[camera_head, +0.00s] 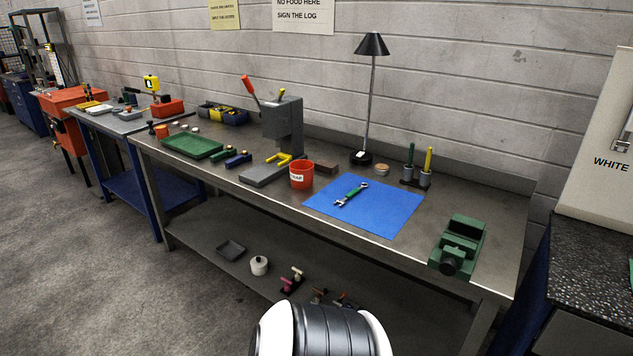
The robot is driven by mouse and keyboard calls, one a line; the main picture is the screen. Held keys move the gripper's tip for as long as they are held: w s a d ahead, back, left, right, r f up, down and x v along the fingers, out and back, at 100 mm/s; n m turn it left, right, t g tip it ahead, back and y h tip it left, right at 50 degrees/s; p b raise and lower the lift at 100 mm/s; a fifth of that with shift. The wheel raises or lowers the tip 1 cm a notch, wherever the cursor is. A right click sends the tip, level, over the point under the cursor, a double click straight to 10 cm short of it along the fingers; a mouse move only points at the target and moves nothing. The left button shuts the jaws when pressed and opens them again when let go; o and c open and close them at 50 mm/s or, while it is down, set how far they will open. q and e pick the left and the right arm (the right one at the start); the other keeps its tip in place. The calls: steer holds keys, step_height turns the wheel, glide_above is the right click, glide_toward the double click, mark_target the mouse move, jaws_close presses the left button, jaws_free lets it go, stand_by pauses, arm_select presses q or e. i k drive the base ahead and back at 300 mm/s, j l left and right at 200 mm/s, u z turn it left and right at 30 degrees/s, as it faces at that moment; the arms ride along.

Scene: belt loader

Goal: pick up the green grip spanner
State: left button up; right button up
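The green grip spanner (351,194) lies flat on a blue mat (389,216) on the grey workbench (283,208). Its metal ends show at both sides of the green grip, one toward the back right and one toward the front left. Nothing touches it from above. Part of my own white and dark grey body shows at the bottom middle, in front of the bench. Neither of my grippers is in view.
A red tub (302,175) stands left of the mat and a green vise (459,246) right of it. Behind the mat are a black lamp (371,90) and a holder with two upright handled tools (416,180). A grey press (283,128) stands further left.

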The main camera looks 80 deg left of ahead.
mark_target(353, 193)
steer(key=u, duration=2.55)
steer(key=i+l, duration=0.2)
steer(key=i, duration=0.15)
steer(key=i+l, duration=0.15)
steer(key=i, duration=0.15)
